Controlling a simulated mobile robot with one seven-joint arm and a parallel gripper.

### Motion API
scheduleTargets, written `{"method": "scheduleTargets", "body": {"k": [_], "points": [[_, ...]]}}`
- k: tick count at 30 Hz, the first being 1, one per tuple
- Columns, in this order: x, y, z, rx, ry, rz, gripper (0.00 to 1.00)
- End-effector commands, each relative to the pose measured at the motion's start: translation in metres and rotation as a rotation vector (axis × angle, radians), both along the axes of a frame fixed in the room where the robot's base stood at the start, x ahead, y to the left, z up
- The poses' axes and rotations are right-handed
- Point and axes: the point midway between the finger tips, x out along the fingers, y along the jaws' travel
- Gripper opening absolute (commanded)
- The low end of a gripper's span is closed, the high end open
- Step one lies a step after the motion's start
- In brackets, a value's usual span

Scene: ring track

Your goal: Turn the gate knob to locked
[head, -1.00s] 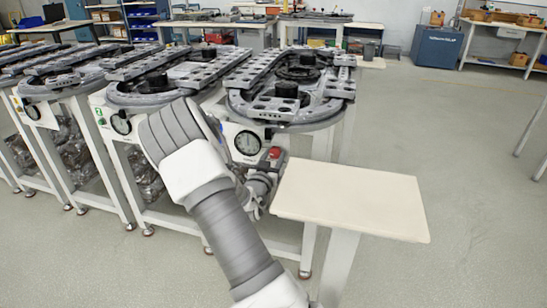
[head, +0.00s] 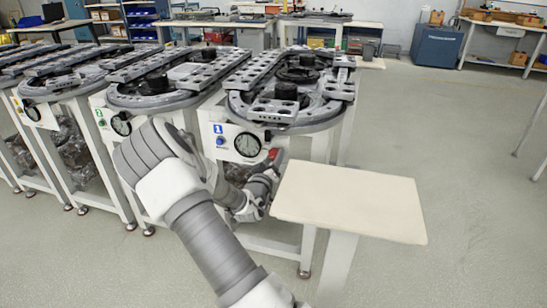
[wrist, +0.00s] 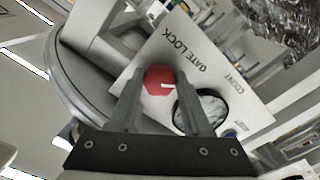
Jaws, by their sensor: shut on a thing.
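The red gate knob (wrist: 158,79) sits on a white panel (wrist: 222,50) lettered "GATE LOCK". It has a short white mark on its face, toward the right in the wrist view. My gripper (wrist: 157,88) is shut on the knob, one finger on each side. In the head view a bit of the red knob (head: 279,154) shows at the right of the front panel of the nearest ring-track stand, beside my gripper (head: 270,166). My wrist and fingers hide most of the knob there. I cannot read any position labels around it.
A round dial (head: 247,145) and a blue tag with a 1 (head: 218,129) are left of the knob. A beige tabletop (head: 350,200) stands close at the right of my arm. More ring-track stands (head: 62,85) line the left. The floor at right is clear.

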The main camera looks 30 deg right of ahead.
Motion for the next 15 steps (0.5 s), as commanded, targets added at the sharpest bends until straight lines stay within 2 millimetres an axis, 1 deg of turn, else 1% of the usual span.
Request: {"method": "scheduleTargets", "body": {"k": [15], "points": [[-0.0008, 0.0002, 0.0016, -0.328, 0.369, 0.001, 0.0]]}}
